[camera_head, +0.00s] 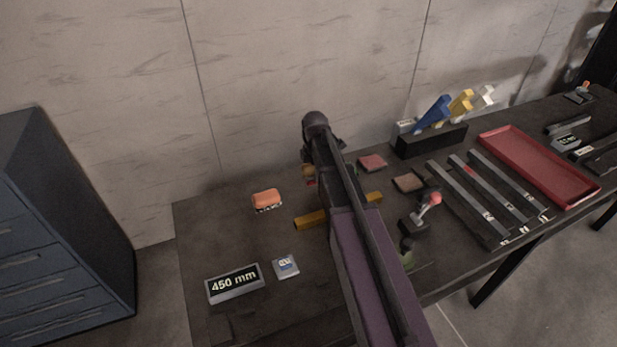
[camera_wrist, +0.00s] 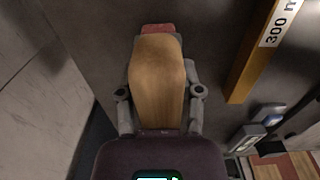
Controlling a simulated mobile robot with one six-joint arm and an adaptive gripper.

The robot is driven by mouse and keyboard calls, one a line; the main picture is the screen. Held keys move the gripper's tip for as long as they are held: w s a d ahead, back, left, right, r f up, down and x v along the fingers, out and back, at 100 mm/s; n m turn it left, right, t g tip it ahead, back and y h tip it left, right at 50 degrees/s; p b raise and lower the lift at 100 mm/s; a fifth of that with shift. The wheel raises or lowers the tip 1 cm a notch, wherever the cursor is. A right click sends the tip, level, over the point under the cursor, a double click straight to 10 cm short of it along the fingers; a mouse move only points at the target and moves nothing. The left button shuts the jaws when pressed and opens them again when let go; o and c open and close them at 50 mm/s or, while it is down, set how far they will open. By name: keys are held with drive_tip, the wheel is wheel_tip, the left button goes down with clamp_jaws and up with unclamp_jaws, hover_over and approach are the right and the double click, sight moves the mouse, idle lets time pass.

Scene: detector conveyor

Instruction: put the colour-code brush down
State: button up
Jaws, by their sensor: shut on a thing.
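The brush (camera_wrist: 157,85) has a broad wooden handle with a red end (camera_wrist: 158,29) in the wrist view. My gripper (camera_wrist: 160,93) is shut on it, with one finger along each side of the wood. In the head view, a small brown and red part of the brush (camera_head: 309,173) shows beside my arm, over the back of the dark table (camera_head: 225,235). My arm hides most of the gripper there. I cannot tell whether the brush touches the table.
A yellow bar (camera_head: 311,220) lies in front, partly behind my arm. An orange block (camera_head: 266,199) and a 450 mm sign (camera_head: 234,283) are to the left. A joystick (camera_head: 422,213), dark bars, a red tray (camera_head: 540,165) and a coloured-handle holder (camera_head: 430,140) are to the right.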

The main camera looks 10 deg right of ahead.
sight(309, 176)
drive_tip(key=shift+w, duration=0.1)
drive_tip(key=shift+w+a, duration=0.1)
drive_tip(key=shift+w, duration=0.15)
drive_tip(key=shift+w+a+f, duration=0.1)
drive_tip(key=shift+w+a, duration=0.15)
drive_tip(key=shift+w, duration=0.25)
drive_tip(key=shift+w+a+f, duration=0.1)
drive_tip(key=shift+w+a, duration=0.1)
drive_tip(key=shift+w, duration=0.3)
drive_tip(key=shift+s+f+b, duration=0.1)
drive_tip(key=shift+f+b, duration=0.45)
drive_tip(key=shift+b, duration=0.15)
drive_tip(key=shift+f+b, duration=1.15)
drive_tip(key=shift+b, duration=0.05)
drive_tip(key=shift+f, duration=0.2)
drive_tip(key=o, duration=1)
drive_tip(key=shift+r, duration=0.2)
